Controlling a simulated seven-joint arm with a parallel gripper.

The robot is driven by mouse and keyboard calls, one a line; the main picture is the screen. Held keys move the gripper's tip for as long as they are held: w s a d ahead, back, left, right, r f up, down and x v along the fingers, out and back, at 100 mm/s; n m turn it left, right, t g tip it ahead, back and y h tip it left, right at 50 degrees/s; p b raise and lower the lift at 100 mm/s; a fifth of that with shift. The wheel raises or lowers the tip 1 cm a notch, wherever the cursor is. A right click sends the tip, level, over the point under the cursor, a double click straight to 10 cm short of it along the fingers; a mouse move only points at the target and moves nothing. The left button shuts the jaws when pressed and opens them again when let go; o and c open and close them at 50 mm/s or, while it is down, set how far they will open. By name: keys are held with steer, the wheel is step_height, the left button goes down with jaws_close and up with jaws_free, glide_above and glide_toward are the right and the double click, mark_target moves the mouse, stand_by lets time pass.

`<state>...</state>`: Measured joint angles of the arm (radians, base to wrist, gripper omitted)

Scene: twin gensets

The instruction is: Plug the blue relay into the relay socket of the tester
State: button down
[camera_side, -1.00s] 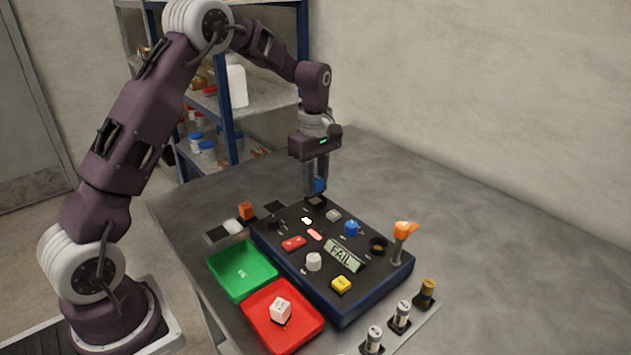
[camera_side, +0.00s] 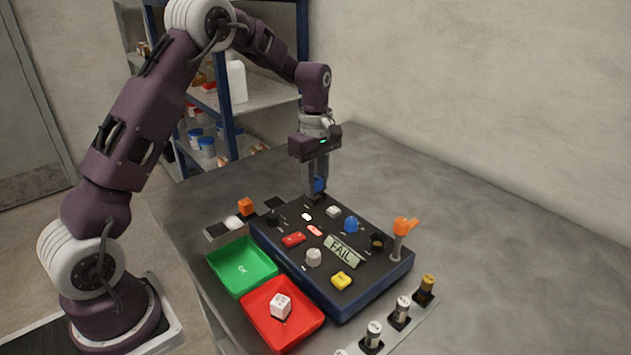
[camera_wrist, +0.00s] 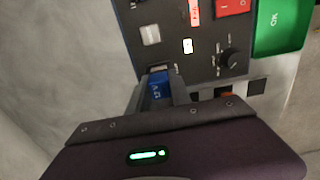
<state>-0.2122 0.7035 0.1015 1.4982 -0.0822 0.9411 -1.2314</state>
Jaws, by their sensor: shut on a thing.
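The blue relay (camera_side: 319,185) is between the fingers of my gripper (camera_side: 316,190), at the far corner of the dark tester (camera_side: 385,270). My gripper is shut on the relay and points down. In the wrist view the relay's blue top (camera_wrist: 158,89) shows between the fingers, right beside the relay socket (camera_wrist: 160,67) at the tester's edge. The fingers hide the relay's lower part, so I cannot tell whether it is seated.
A green tray (camera_side: 240,268) and a red tray (camera_side: 262,325) holding a white block (camera_side: 280,306) lie left of the tester. An orange block (camera_side: 246,206) is behind the green tray. An orange-topped lever (camera_side: 402,230) rises at the right. Several cylinders stand at the front right.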

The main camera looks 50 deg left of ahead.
steer(key=shift+f, duration=0.35)
stand_by(0.6)
